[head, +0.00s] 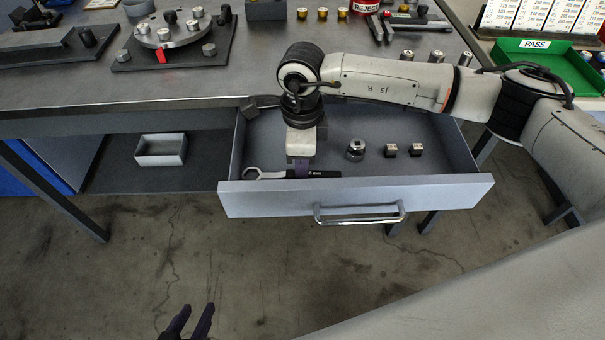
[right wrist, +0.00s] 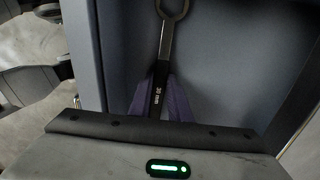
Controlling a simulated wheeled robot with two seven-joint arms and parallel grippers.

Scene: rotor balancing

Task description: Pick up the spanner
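The spanner (head: 290,174) lies along the inside of the open drawer's front wall, its ring end to the left and its dark handle to the right. In the right wrist view the spanner (right wrist: 160,75) runs away from me, its ring at the top and a "30 mm" mark on its handle. My right gripper (head: 301,172) points down into the drawer. Its purple fingers (right wrist: 159,92) lie close against both sides of the handle and look shut on it. My left gripper (head: 190,320) is at the bottom of the head view, empty, its fingers apart.
The open drawer (head: 360,192) also holds a round metal socket (head: 355,150) and two small metal pieces (head: 404,150). The bench top above carries a rotor fixture (head: 170,35). A grey open box (head: 161,149) sits on the shelf at left. A green PASS tray (head: 545,62) is at right.

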